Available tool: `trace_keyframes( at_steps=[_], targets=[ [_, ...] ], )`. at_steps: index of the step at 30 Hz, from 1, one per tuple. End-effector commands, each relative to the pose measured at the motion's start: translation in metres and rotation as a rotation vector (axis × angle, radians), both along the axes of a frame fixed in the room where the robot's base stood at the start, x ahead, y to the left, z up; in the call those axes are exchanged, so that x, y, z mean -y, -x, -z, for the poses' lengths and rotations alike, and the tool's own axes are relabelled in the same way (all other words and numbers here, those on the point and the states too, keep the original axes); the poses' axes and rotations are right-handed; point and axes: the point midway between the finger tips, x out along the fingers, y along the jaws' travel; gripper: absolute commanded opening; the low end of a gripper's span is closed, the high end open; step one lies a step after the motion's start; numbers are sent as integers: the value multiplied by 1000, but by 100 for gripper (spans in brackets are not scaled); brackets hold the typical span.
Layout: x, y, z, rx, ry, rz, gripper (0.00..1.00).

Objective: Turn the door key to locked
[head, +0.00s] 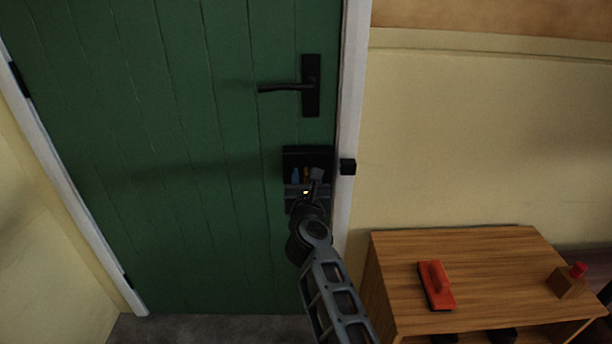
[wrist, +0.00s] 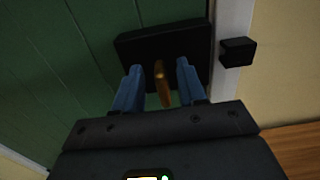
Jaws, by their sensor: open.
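The green door (head: 170,120) is closed in its white frame. A black lock box (head: 298,156) sits on the door below the handle, near the right edge. A brass-coloured key (wrist: 161,84) sticks out of the lock box in the wrist view, its flat side seen nearly edge-on, roughly upright. My gripper (wrist: 158,82) is open, with one blue finger on each side of the key and visible gaps to both. In the head view my gripper (head: 305,175) is in front of the lock box, and my wrist hides its lower part.
A black lever handle (head: 308,87) is above the lock box. A small black block (head: 347,167) sits on the frame to its right. A wooden cabinet (head: 480,255) at the lower right holds a red float-like tool (head: 436,285) and a small wooden block with a red top (head: 570,281).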

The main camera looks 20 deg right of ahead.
Motion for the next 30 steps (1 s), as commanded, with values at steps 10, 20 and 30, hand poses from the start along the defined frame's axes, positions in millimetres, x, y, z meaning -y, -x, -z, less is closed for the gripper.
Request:
trace_keyframes(
  at_steps=[10,20,30],
  targets=[
    [7,-21,0,1,1,-1,40],
    [7,-21,0,0,2,-1,29],
    [7,-21,0,0,2,-1,0]
  ],
)
